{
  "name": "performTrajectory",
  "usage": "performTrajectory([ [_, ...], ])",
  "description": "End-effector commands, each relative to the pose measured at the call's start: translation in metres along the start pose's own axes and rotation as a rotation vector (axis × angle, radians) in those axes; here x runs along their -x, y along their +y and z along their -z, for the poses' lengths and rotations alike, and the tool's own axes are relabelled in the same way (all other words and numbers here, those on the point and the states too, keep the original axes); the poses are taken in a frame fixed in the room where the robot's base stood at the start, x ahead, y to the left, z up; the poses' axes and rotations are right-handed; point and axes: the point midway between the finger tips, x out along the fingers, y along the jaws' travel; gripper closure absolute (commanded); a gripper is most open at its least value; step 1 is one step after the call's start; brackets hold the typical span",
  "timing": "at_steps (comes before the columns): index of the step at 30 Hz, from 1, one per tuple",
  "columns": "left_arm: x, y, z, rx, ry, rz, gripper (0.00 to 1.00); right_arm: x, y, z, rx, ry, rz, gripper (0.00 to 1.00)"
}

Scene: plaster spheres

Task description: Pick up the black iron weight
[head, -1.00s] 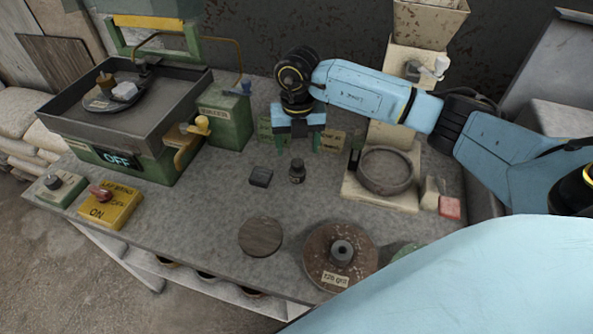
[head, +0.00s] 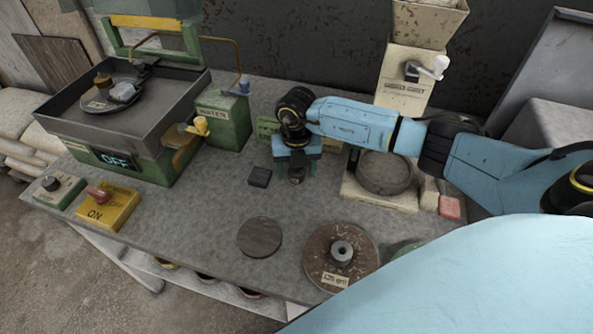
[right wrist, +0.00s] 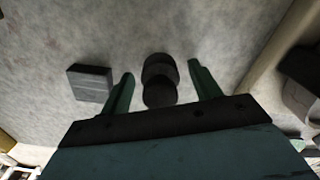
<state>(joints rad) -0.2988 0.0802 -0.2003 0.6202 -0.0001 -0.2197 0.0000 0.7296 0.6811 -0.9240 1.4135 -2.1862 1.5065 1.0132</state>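The black iron weight (head: 296,177), a small dark cylinder with a knob on top, stands upright on the grey bench. My right gripper (head: 295,180) is lowered over it, pointing down and open. In the right wrist view the weight (right wrist: 160,80) stands between the two green fingers (right wrist: 160,76), with a gap on each side. In the head view the gripper hides the weight's upper part. My left gripper is not in view.
A small dark block (head: 259,177) lies just left of the right gripper. A cream stand with a round grey bowl (head: 383,172) is close on the right. A dark disc (head: 260,237) and a brown grit disc (head: 325,262) lie in front. Bench between is clear.

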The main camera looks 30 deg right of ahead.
Motion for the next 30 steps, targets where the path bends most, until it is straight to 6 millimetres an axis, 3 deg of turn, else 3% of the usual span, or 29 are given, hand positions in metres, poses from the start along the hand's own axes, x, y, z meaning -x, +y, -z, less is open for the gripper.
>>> performTrajectory([
  [2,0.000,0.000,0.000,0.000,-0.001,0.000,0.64,0.000,0.000,0.000,0.000,0.000,0.000,0.48],
  [14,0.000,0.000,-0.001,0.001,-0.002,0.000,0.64,0.001,0.000,0.000,0.000,0.000,0.000,1.00],
  [23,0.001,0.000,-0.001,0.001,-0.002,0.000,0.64,0.008,0.000,-0.001,0.000,-0.003,-0.002,1.00],
  [30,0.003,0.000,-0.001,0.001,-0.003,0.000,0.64,0.050,0.000,-0.002,0.001,-0.007,-0.003,1.00],
])
